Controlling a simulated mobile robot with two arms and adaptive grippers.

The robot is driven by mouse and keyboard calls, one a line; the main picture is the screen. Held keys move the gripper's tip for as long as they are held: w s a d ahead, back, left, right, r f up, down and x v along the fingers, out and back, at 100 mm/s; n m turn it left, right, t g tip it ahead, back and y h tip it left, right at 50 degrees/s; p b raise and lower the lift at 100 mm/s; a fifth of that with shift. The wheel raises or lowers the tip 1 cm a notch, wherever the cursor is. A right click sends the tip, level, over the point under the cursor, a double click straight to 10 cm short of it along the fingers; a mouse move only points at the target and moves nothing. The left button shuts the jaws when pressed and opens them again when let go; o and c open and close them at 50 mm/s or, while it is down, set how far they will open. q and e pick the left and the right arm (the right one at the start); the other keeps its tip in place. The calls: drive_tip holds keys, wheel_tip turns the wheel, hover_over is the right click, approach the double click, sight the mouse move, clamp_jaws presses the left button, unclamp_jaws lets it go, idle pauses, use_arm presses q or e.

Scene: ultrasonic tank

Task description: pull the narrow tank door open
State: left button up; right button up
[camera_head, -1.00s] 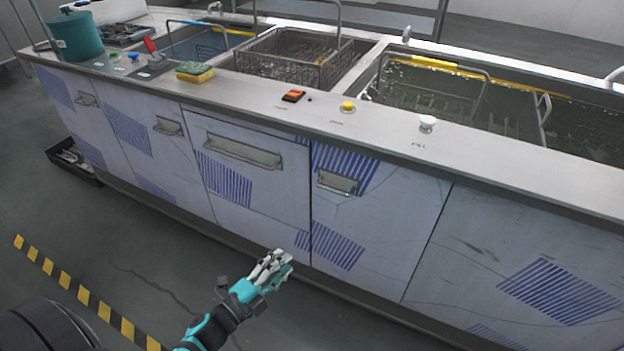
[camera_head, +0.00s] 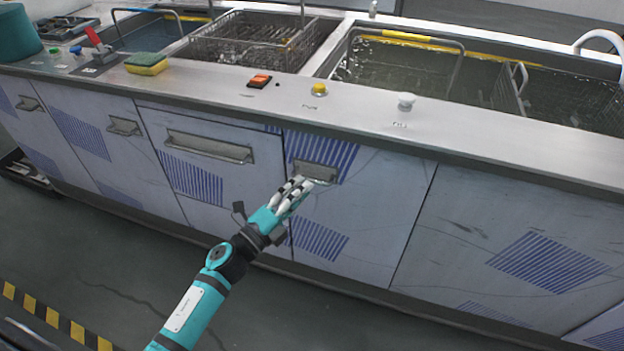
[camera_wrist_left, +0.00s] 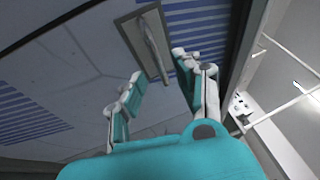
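The narrow tank door (camera_head: 372,215) is a pale grey-blue panel with blue striped patches, and it stands shut flush with the cabinet front. Its short metal handle (camera_head: 316,172) sits near its top left corner and also shows in the left wrist view (camera_wrist_left: 153,45). My left gripper (camera_head: 296,188) is just in front of and below this handle. In the left wrist view the fingers (camera_wrist_left: 157,68) are spread apart and empty, with the handle just beyond the gap between them. I cannot tell whether a fingertip touches it. My right gripper is not in view.
A wider door with a long handle (camera_head: 210,147) is just left. The counter (camera_head: 350,115) overhangs the doors and carries a yellow knob (camera_head: 319,89), a white knob (camera_head: 405,101) and a sponge (camera_head: 146,63). The floor in front is clear.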

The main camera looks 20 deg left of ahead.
sight(312, 181)
use_arm(q)
drive_tip(key=shift+x, duration=2.15)
drive_tip(key=shift+c, duration=0.2)
drive_tip(key=shift+f, duration=0.1)
clamp_jaws()
